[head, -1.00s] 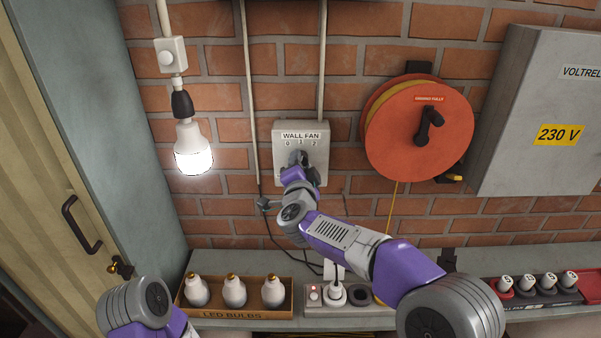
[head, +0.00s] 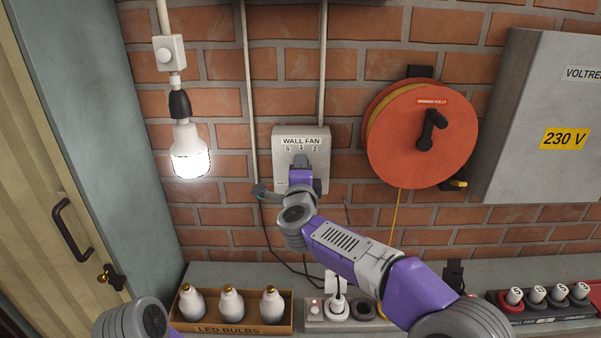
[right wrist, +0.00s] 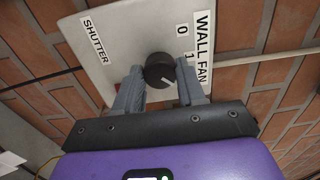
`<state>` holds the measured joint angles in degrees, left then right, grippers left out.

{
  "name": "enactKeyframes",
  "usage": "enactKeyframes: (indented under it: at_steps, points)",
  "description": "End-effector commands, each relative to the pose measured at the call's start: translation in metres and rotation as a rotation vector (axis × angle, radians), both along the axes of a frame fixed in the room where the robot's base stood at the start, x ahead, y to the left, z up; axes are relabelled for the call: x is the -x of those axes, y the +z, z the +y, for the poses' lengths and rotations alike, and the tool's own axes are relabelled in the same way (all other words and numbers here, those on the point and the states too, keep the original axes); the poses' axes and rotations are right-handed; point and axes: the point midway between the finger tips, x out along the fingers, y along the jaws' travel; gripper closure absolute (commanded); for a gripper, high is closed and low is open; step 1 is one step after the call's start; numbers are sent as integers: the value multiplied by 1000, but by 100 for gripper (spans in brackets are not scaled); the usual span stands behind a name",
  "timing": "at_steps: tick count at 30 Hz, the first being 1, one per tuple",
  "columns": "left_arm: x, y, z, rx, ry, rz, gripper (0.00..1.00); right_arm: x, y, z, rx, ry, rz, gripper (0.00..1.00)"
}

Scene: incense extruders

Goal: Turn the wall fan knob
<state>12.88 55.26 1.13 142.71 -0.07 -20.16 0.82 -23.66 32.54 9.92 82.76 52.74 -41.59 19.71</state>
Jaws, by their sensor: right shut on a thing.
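The wall fan box (head: 281,166) is a light grey plate on the brick wall, labelled WALL FAN with 0, 1 and 2. Its round black knob (right wrist: 158,68) sits between the two fingers of my right gripper (right wrist: 161,80), which is shut on it. A white mark on the knob points to the lower right in the right wrist view, on the side of the numbers. The 2 is hidden there. In the head view my right gripper (head: 301,161) covers the knob. Only part of my left arm shows at the lower left; its gripper is out of view.
A lit bulb (head: 189,152) hangs left of the box. A red cable reel (head: 405,150) and a grey 230 V cabinet (head: 550,95) are on the right.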

Motion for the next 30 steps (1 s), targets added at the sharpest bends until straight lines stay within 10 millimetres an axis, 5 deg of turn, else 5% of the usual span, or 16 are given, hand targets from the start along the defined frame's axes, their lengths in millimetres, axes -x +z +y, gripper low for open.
enactKeyframes:
  at_steps: [11, 12, 17, 30]
  points:
    - [0, 0, 0, 0, 0, 0, 49, 0, 0, 0, -9, 0, 1, 91]
    - [0, 0, 0, 0, 0, 0, 49, 0, 0, 0, -8, 0, 1, 59]
    - [0, 0, 0, 0, 0, 0, 49, 0, 0, 0, -7, 0, 0, 35]
    - [0, -2, 0, 0, 0, 0, 49, 13, 1, 1, -6, 2, -1, 35]
